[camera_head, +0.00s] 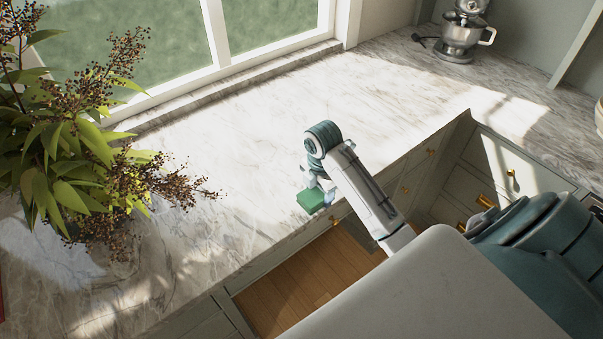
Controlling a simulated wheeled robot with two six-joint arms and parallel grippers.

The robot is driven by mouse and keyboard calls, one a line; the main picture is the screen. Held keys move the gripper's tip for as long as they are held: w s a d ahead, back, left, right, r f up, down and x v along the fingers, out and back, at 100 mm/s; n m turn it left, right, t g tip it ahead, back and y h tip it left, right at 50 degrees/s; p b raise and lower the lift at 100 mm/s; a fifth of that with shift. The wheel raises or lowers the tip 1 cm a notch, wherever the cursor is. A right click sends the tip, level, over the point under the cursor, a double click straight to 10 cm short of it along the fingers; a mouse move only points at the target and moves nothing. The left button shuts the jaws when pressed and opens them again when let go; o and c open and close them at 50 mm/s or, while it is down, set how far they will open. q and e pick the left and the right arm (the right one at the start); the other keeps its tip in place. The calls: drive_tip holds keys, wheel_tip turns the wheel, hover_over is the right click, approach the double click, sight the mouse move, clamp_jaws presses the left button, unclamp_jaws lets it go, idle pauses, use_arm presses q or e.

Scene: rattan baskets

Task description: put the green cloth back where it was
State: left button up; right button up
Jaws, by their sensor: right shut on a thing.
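The green cloth (311,201) is a small folded green piece near the middle of the head view. My right gripper (317,189) is shut on it, close to the front edge of the marble countertop (250,130). I cannot tell whether the cloth touches the counter or hangs just above it. The gripper's fingers are partly hidden by my wrist. My left gripper is not in view. No basket shows in this view.
A leafy plant with dark berries (70,170) stands on the counter at the left. A stand mixer (461,35) is at the back right. The counter between them is clear. An open space with a wooden bottom (300,280) lies below the counter edge.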

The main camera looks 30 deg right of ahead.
drive_tip(key=w, duration=0.1)
drive_tip(key=w+b, duration=0.1)
drive_tip(key=w, duration=0.1)
drive_tip(key=w+d, duration=0.1)
drive_tip(key=shift+w+f+b, duration=0.3)
drive_tip(key=shift+f, duration=0.1)
drive_tip(key=w, duration=0.2)
drive_tip(key=w+d, duration=0.1)
drive_tip(key=w, duration=0.2)
drive_tip(key=shift+w+f+p, duration=0.15)
drive_tip(key=shift+p, duration=0.2)
drive_tip(key=shift+w+d, duration=0.1)
drive_tip(key=shift+w, duration=0.15)
wheel_tip(320, 180, down, 3)
drive_tip(key=shift+r+p, duration=0.15)
drive_tip(key=shift+p, duration=1.1)
drive_tip(key=shift+w+f, duration=0.2)
drive_tip(key=shift+f, duration=0.3)
drive_tip(key=shift+s, duration=0.1)
drive_tip(key=o, duration=0.9)
drive_tip(key=shift+f, duration=0.1)
